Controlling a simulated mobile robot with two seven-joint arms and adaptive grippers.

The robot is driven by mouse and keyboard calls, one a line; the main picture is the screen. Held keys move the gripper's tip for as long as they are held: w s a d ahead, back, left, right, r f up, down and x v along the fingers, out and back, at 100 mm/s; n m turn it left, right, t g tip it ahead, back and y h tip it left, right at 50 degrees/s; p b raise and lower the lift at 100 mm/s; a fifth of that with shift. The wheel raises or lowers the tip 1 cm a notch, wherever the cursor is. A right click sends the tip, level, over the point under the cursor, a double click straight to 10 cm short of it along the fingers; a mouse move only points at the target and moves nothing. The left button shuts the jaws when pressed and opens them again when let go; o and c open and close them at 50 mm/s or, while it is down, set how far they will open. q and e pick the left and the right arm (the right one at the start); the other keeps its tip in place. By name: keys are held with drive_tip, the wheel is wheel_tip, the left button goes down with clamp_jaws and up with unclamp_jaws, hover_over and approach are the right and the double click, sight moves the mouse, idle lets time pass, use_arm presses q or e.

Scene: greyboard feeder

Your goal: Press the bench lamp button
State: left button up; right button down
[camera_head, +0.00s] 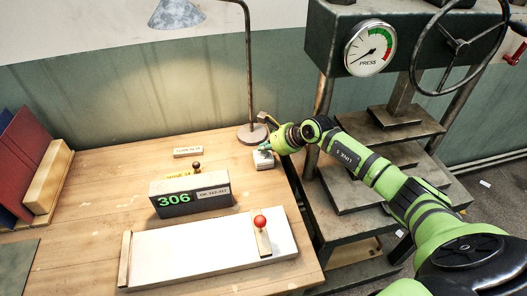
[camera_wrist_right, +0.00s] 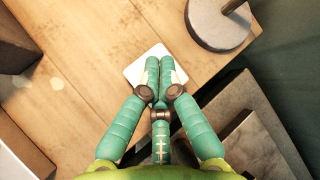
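The bench lamp has a pale shade (camera_head: 178,13), a thin dark post (camera_head: 248,70) and a round base (camera_head: 252,134) at the back right of the bench. A small pale button box (camera_head: 264,164) sits on the bench just in front of that base. It also shows as a white plate in the right wrist view (camera_wrist_right: 135,71). My right gripper (camera_head: 265,148) is over this box, fingertips pointing down at it. In the right wrist view its green fingers (camera_wrist_right: 159,66) are together with nothing seen between them. They hide the box's middle; I cannot tell whether they touch the button. My left gripper is out of view.
A dark press (camera_head: 336,28) with a gauge and handwheel stands right of the bench, close to my right arm. A counter box marked 306 (camera_head: 176,202), a white board (camera_head: 190,258) with a red knob (camera_head: 260,221), and folders (camera_head: 28,140) are on the bench.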

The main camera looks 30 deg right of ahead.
sight(265, 154)
drive_tip(key=shift+r, duration=0.1)
drive_tip(key=shift+r+p, duration=1.8)
drive_tip(key=shift+r, duration=1.2)
